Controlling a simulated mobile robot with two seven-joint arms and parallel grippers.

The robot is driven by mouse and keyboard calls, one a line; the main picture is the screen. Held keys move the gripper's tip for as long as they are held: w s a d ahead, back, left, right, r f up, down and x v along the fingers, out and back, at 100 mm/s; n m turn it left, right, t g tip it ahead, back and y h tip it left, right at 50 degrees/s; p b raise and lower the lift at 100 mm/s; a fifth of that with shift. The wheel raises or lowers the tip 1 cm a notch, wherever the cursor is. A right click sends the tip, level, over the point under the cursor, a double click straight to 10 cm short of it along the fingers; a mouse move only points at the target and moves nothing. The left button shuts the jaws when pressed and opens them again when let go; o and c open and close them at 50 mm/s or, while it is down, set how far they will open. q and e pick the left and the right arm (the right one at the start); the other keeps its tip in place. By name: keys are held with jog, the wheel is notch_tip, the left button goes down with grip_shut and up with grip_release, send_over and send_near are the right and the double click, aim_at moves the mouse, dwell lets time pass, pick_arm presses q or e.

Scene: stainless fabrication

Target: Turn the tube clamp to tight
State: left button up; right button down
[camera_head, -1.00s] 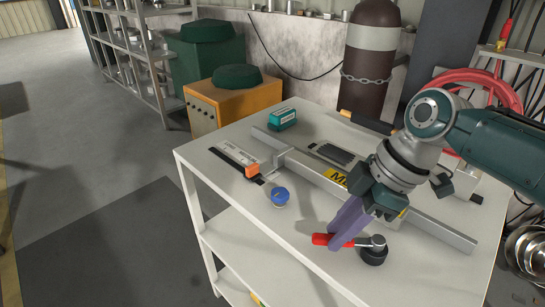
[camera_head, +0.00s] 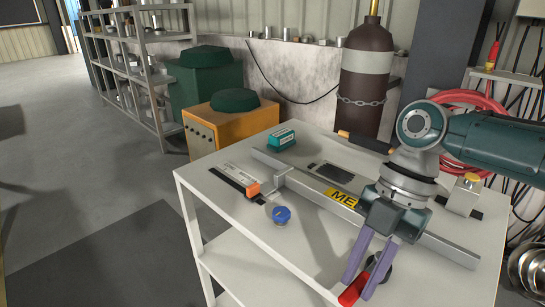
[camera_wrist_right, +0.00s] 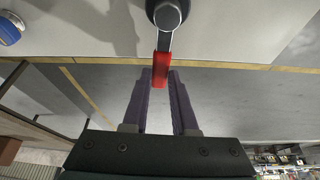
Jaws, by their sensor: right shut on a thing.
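The tube clamp has a dark round base (camera_head: 386,275) and a lever with a red handle (camera_head: 354,291). It is at the front right edge of the white cart top. My right gripper (camera_head: 364,281), with purple fingers, is shut on the red handle, and its fingers and wrist hide part of the clamp in the head view. In the right wrist view the red handle (camera_wrist_right: 161,68) lies between the fingertips (camera_wrist_right: 160,80), its lever running up to the dark base (camera_wrist_right: 165,8). The handle points toward the cart's front edge. My left gripper is not in view.
A blue-capped knob (camera_head: 282,215) stands left of the clamp. An orange-ended tool (camera_head: 240,180) and a teal box (camera_head: 281,139) lie farther back. A chained gas cylinder (camera_head: 363,80) stands behind.

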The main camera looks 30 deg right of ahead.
jog(key=shift+s+n, duration=0.25)
jog(key=shift+n, duration=0.15)
jog(key=c, duration=0.7)
grip_release()
jog(key=shift+d, duration=0.1)
jog(key=v, duration=1)
jog(key=shift+w, duration=0.15)
